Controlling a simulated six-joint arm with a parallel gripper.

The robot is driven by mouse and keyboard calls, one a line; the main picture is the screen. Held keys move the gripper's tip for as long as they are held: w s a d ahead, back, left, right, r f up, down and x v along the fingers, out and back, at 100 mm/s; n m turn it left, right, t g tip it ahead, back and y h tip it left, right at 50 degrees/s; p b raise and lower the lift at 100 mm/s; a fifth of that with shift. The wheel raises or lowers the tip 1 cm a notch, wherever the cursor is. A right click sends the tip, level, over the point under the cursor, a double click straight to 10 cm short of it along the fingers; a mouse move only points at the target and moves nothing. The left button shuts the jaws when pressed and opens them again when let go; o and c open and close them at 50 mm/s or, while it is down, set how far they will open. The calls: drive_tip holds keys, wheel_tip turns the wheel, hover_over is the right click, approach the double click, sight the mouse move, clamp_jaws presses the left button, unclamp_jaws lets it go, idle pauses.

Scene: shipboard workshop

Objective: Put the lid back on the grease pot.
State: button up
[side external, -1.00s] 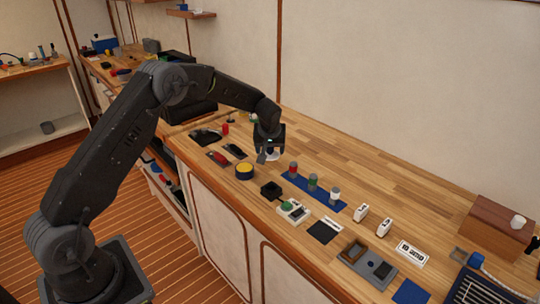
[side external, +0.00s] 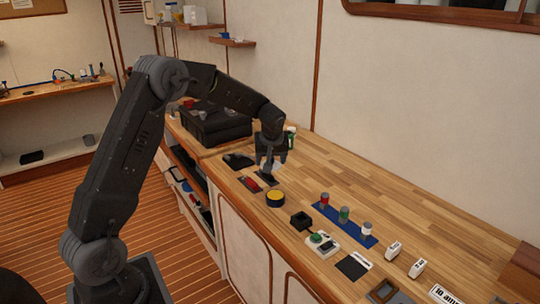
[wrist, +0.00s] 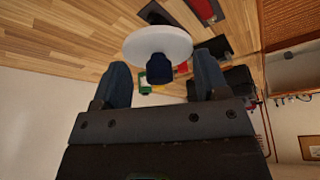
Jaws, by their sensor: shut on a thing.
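The grease pot (side external: 275,198) is a dark round tub with yellow showing at its top, standing on the bench near its front edge. The lid (wrist: 158,47) is a white disc with a dark blue knob. My gripper (side external: 271,162) is shut on the lid, which shows as a pale patch between its fingers in the side view. In the wrist view my gripper (wrist: 160,78) has a finger on either side of the knob, and the disc lies beyond the fingertips. The gripper is above the bench, behind the pot and apart from it. The pot cannot be made out in the wrist view.
A red item on a dark mat (side external: 250,184) lies just left of the pot. A black box (side external: 301,221) stands to its right. A blue strip (side external: 350,229) carries several small cans. A green and white bottle (side external: 291,137) is behind my gripper. Bare wood lies behind the cans.

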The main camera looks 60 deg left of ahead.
sight(273, 192)
drive_tip(key=shift+s+d+f+n+g, duration=0.1)
drive_tip(key=shift+s+d+n+g, duration=0.25)
drive_tip(key=shift+d+n, duration=0.55)
drive_tip(key=shift+s+d+f+n+g, duration=0.15)
drive_tip(key=shift+d+n+g, duration=0.45)
drive_tip(key=shift+n, duration=0.5)
drive_tip(key=shift+s+d+f+n+g, duration=0.1)
drive_tip(key=shift+s+d+n+g, duration=0.15)
drive_tip(key=shift+d+n, duration=0.7)
drive_tip(key=shift+y, duration=0.3)
drive_tip(key=shift+f, duration=3.05)
drive_tip(key=shift+f, duration=0.1)
drive_tip(key=o, duration=1)
drive_tip(key=shift+c, duration=0.2)
drive_tip(key=shift+o, duration=0.4)
wheel_tip(273, 192, up, 7)
